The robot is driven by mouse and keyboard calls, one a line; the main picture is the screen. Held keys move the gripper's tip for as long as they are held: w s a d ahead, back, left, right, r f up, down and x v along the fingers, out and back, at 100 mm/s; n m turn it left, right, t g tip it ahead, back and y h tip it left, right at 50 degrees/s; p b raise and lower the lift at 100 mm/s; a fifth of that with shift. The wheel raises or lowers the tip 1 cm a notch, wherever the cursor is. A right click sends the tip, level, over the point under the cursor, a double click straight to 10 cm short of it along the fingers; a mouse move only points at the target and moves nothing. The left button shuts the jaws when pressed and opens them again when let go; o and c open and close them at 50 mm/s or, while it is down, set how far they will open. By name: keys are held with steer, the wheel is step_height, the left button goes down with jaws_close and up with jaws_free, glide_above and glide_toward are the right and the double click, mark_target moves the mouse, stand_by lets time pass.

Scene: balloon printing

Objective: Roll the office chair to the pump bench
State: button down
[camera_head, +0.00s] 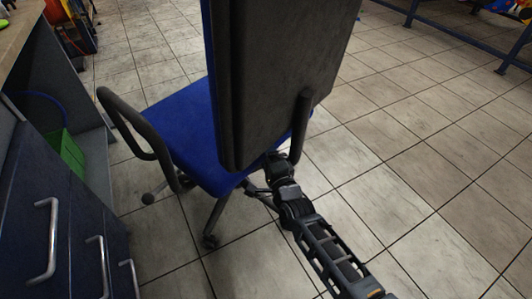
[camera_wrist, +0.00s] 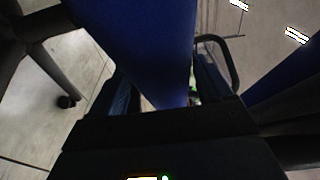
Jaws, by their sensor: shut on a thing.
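The office chair has a blue seat (camera_head: 185,125), a dark backrest (camera_head: 285,75) and dark armrests. It stands upright on the tiled floor with its back towards me. My gripper (camera_head: 274,165) is low behind the backrest, near the right armrest, and is shut on the chair. The exact part gripped is hidden. In the wrist view, a blue chair part (camera_wrist: 140,40) runs down between the fingers of my gripper (camera_wrist: 165,95). A bench (camera_head: 50,215) with dark blue drawers stands close on the left; I cannot tell whether it is the pump bench.
A green bin (camera_head: 68,152) sits in the opening under the bench top. Metal drawer handles (camera_head: 45,240) stick out towards the floor space. Red and yellow items (camera_head: 75,25) stand at the back left. A blue rail (camera_head: 450,40) crosses the top right. The tiled floor on the right is clear.

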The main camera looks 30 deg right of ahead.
jaws_free()
steer(key=shift+s, duration=0.1)
steer(key=s+p, duration=0.2)
steer(key=s, duration=0.5)
steer(key=shift+s+a, duration=0.35)
steer(key=shift+a, duration=0.1)
steer(key=shift+f, duration=0.1)
steer(key=s+r+n+g+y, duration=0.1)
steer(key=s+r+n, duration=0.25)
steer(key=s, duration=0.65)
steer(key=s+a+r+n, duration=0.15)
steer(key=s+n, duration=0.35)
steer(key=s, duration=0.5)
steer(key=s+r+n+g+y, duration=0.1)
steer(key=s+r+n, duration=0.25)
steer(key=s, duration=0.65)
steer(key=s+a+r+n+g, duration=0.1)
steer(key=s+r+n, duration=0.6)
steer(key=s+r, duration=0.4)
step_height(320, 180, up, 27)
steer(key=w+p, duration=0.1)
steer(key=p, duration=2.5)
